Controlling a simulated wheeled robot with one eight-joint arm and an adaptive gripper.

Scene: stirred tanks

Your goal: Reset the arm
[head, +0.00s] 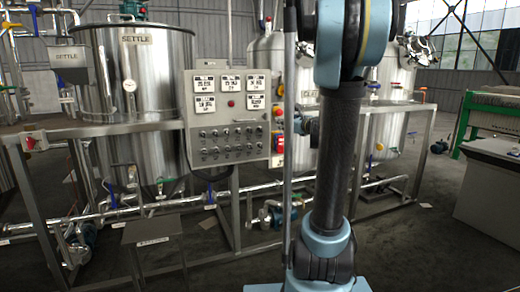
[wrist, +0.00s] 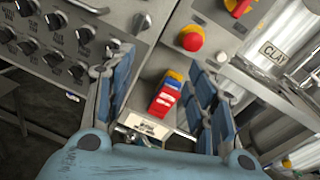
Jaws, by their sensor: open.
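My arm (head: 338,150) rises upright through the right half of the head view and leaves it at the top. My gripper (wrist: 162,65) shows in the wrist view, with its two blue-padded fingers spread apart and nothing between the pads. Beyond the gap is a small stack of red, blue, white and yellow pieces (wrist: 166,94) beside a white label; I cannot tell what they are. The gripper points toward the side of the control panel (head: 228,155), whose knobs show tilted in the wrist view (wrist: 48,45). In the head view I cannot make out the gripper clearly.
A steel tank marked SETTLE (head: 150,80) stands left. A metal stand (head: 152,229), pipes and frame rails fill the front. Open floor (head: 440,225) lies at right.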

